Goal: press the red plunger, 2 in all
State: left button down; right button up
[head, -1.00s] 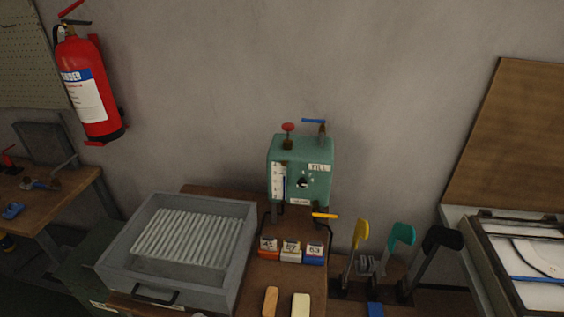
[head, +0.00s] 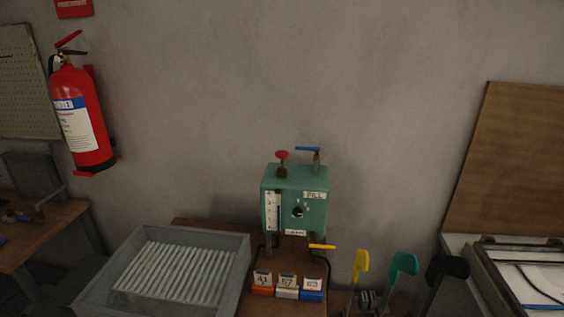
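The red plunger (head: 281,155) stands up on top of the green box (head: 312,210), at its left side. Its round red head sits on a short stem, raised above the box top. The box has a gauge strip (head: 272,212) on its front left, a dark round hole or knob, and a label that seems to read FILL. A blue-handled lever (head: 308,149) is on top to the right of the plunger. A yellow handle (head: 321,246) sticks out at the lower right. Neither of my grippers shows in the head view.
A grey ribbed tray (head: 246,262) stands left of the box. Orange, white and blue numbered blocks (head: 286,292) sit in front of it. Yellow, teal and black upright handles (head: 403,264) stand to the right. A fire extinguisher (head: 83,125) hangs on the wall. The space above the plunger is clear.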

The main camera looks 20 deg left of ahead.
aim_at(281, 154)
jog(key=z, duration=1.85)
jog(key=k, duration=1.05)
jog(key=u, duration=1)
